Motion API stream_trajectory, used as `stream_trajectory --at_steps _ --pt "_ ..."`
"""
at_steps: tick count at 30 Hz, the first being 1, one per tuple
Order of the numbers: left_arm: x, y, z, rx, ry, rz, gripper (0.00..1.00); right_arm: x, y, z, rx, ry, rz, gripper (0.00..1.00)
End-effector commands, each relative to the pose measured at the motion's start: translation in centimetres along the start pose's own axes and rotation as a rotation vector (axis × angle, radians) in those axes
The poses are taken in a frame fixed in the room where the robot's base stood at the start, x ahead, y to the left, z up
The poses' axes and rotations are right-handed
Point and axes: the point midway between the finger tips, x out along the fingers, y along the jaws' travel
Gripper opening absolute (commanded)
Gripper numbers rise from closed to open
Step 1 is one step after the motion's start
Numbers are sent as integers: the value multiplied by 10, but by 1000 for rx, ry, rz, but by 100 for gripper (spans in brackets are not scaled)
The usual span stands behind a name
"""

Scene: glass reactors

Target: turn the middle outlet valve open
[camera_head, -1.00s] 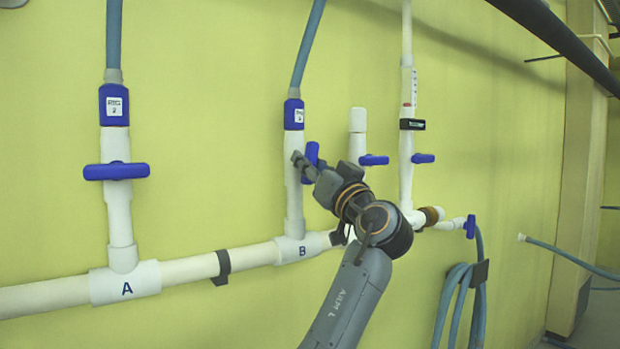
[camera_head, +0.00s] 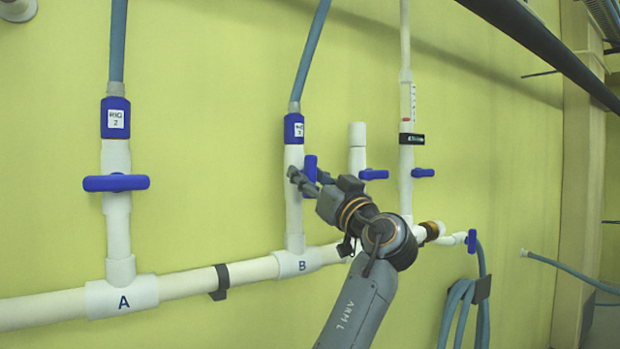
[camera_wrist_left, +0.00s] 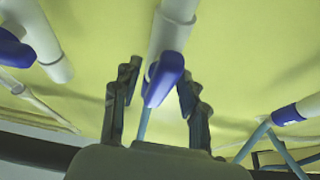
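The middle outlet is the white upright pipe marked B (camera_head: 293,215), with a blue collar and hose above. Its blue valve handle (camera_head: 310,169) stands upright, roughly along the pipe. My left gripper (camera_head: 305,183) is at this handle, its fingers partly overlapping the handle's lower part. In the left wrist view the handle (camera_wrist_left: 163,78) lies between the two open fingers of my left gripper (camera_wrist_left: 158,92), with a gap visible on each side. Contact cannot be told. My right gripper is not in view.
Outlet A's handle (camera_head: 116,183) lies crosswise at the left. Right of B are a short capped pipe (camera_head: 357,135) and a taller pipe (camera_head: 406,110), both with blue handles. A coiled hose (camera_head: 460,305) hangs below. A dark bar (camera_head: 540,45) crosses the upper right.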

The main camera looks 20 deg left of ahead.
Motion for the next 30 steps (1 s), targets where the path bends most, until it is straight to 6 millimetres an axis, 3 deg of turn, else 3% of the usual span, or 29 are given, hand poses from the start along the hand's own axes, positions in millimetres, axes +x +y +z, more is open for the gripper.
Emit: stream_trajectory --at_steps 7,11,24,30 --pt "-1 0 0 1 1 0 43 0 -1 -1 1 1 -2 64" --pt "-12 1 0 1 2 3 43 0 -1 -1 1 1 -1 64" --pt "-99 1 0 -1 -1 3 43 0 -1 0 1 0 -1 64" --pt "-118 1 0 0 0 1 43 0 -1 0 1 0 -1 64"
